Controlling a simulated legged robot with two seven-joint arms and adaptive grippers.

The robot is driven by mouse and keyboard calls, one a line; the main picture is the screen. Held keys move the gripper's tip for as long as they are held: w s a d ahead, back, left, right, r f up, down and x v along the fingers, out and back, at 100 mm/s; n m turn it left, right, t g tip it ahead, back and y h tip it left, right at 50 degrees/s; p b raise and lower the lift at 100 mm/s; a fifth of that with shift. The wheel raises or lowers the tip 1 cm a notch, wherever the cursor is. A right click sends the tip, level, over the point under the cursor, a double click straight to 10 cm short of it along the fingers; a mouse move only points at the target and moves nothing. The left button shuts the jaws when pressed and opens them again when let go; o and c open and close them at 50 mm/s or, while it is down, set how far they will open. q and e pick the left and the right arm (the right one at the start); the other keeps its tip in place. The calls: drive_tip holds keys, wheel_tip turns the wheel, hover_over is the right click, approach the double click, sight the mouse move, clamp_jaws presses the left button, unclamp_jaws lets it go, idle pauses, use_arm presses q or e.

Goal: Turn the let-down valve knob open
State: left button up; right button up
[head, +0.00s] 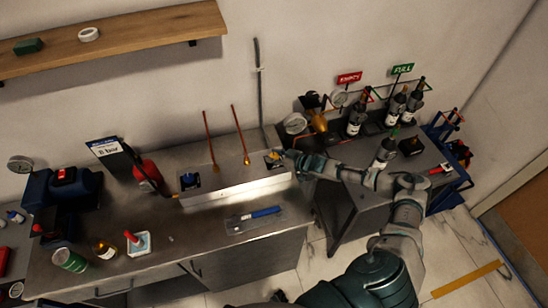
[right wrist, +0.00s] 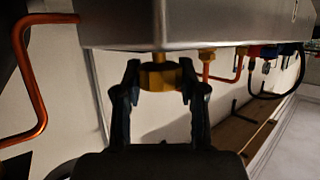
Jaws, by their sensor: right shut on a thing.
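A yellow brass knob (right wrist: 158,77) stands on a stem from the grey metal rig box (right wrist: 190,22) in the right wrist view. I take it for the let-down valve knob. My right gripper (right wrist: 160,88) is shut on it, with one dark finger on each side. In the head view the right gripper (head: 287,158) reaches in from the right to the right end of the box (head: 230,186), where a small yellow part (head: 272,156) shows beside it. The fingers hide most of the knob there. My left gripper is not in view.
Copper pipes (head: 211,140) rise behind the box. A red extinguisher-like cylinder (head: 146,172) stands to its left. A tray with a blue-handled tool (head: 254,217) lies in front.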

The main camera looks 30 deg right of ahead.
drive_tip(key=shift+d, duration=0.15)
drive_tip(key=o, duration=1.2)
drive_tip(key=shift+c, duration=0.2)
drive_tip(key=shift+s+d, duration=0.1)
drive_tip(key=shift+s, duration=0.05)
drive_tip(key=v, duration=1.1)
drive_tip(key=shift+s+d, duration=0.2)
drive_tip(key=shift+d, duration=0.05)
